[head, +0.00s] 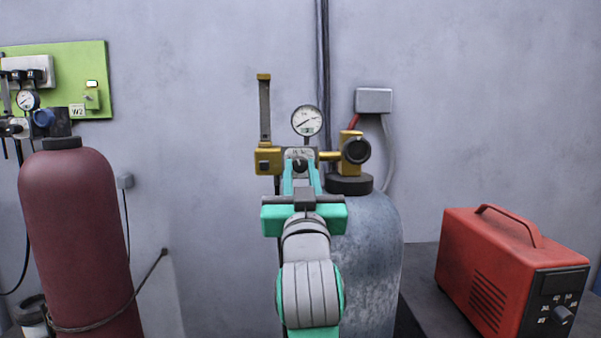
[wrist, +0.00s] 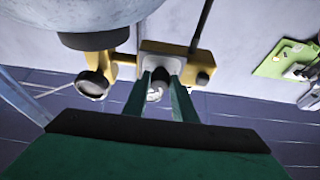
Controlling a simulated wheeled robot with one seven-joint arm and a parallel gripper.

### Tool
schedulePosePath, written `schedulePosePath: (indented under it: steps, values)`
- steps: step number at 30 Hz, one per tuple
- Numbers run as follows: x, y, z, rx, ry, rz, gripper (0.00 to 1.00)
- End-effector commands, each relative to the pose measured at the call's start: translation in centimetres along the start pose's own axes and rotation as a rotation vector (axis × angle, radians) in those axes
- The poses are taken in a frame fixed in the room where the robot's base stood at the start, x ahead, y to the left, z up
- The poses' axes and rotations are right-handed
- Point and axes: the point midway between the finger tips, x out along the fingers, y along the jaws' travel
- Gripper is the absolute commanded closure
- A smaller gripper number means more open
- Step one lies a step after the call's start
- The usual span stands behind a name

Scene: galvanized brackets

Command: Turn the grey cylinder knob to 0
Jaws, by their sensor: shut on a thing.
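The grey cylinder (head: 372,262) stands against the wall with a brass regulator at its top. A small dial plate (head: 292,153) with a dark knob (head: 300,165) sits on the regulator below a round white gauge (head: 307,121). My gripper (head: 301,180) reaches up to the dial, with its teal fingers on both sides of the knob. The wrist view shows the knob (wrist: 157,92) between the fingertips (wrist: 159,88), and my gripper is shut on it. The dial's marks are too small to read, so I cannot tell the knob's setting.
A brass valve with a black round handwheel (head: 356,150) is just right of the dial, and a brass upright (head: 264,108) is left of it. A dark red cylinder (head: 75,235) stands left. A red machine (head: 500,262) sits at right. Bare wall lies between.

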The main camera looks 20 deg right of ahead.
Motion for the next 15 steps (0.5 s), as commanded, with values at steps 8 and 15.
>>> schedulePosePath:
  steps: [8,15]
  values:
    - [-0.02,0.22,0.02,-0.066,-0.001,-0.025,0.98]
    - [-0.02,0.5,-0.03,-0.225,-0.001,-0.089,0.98]
